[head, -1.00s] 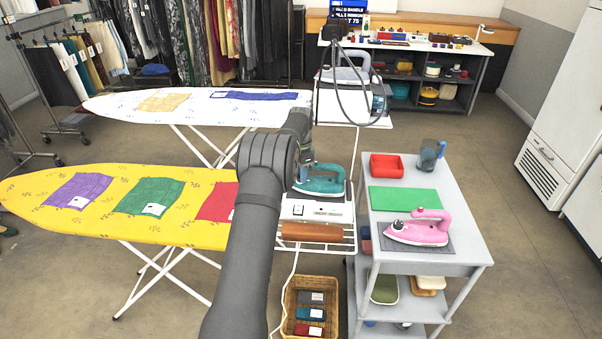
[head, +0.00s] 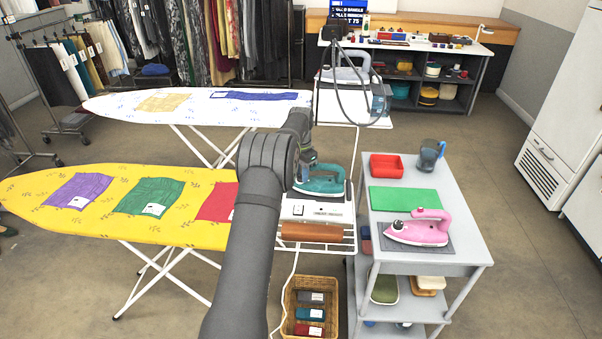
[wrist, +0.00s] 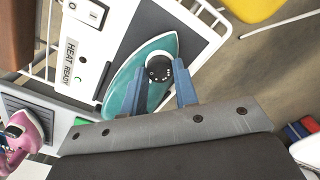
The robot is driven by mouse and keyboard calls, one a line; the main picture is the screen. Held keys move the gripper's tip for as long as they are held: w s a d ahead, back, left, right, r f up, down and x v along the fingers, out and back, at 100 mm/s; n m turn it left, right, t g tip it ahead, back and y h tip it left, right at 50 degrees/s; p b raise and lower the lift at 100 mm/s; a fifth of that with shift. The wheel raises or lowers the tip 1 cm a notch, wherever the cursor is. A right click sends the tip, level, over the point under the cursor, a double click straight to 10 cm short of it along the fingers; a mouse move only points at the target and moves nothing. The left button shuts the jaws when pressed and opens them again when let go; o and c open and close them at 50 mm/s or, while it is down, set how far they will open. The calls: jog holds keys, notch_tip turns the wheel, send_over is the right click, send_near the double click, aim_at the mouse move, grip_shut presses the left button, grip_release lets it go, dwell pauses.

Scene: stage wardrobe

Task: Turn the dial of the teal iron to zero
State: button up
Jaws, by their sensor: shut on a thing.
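The teal iron (head: 322,185) sits on the white rest at the right end of the yellow ironing board. In the wrist view its teal body (wrist: 168,44) shows with a round black dial (wrist: 158,66) bearing small pale marks. My gripper (wrist: 162,72) has its two blue fingers on either side of the dial, shut on it. The pale marks are too small to read as a setting. In the head view my arm hides part of the iron and its dial.
A panel labelled HEAT READY (wrist: 70,62) with a switch (wrist: 87,12) lies beside the iron. A grey cart (head: 455,257) to the right holds a pink iron (head: 420,230), a green mat (head: 404,200) and a red tray (head: 387,166). A wicker basket (head: 289,318) stands below.

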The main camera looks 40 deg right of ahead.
jog(key=o, duration=1)
notch_tip(320, 180, up, 18)
jog(key=shift+f, duration=0.25)
